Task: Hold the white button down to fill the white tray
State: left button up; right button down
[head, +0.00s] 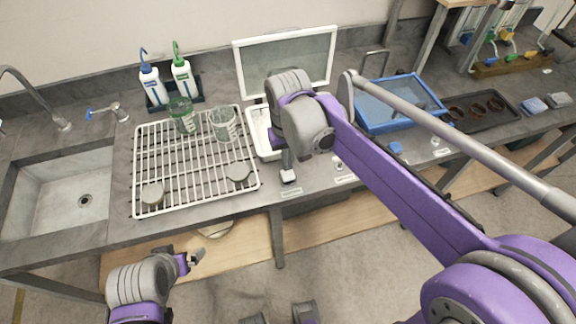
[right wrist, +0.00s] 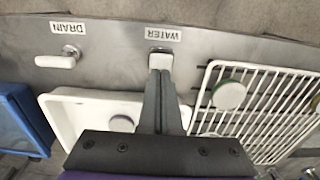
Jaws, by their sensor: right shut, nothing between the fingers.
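The white button (right wrist: 160,61) sits at the counter's front edge beside a label reading WATER. In the head view the white button (head: 288,177) shows just below my right gripper (head: 287,164). My right gripper (right wrist: 161,80) is shut and empty, its fingertips at the button. They look to be touching it, but I cannot tell whether it is pressed in. The white tray (head: 256,137) is behind, partly hidden by my right arm. In the right wrist view the white tray (right wrist: 60,107) shows a round grey disc inside; water is not clear. My left gripper (head: 193,260) hangs before the counter.
A white knob (right wrist: 58,61) labelled DRAIN is beside the button. A white wire rack (head: 190,180) holds jars and lids left of the tray. A blue tray (head: 400,100) is at the right. A framed panel (head: 290,62) stands behind, and a sink (head: 60,190) is far left.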

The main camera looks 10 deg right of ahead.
aim_at(288, 175)
jog(key=shift+f, duration=1.1)
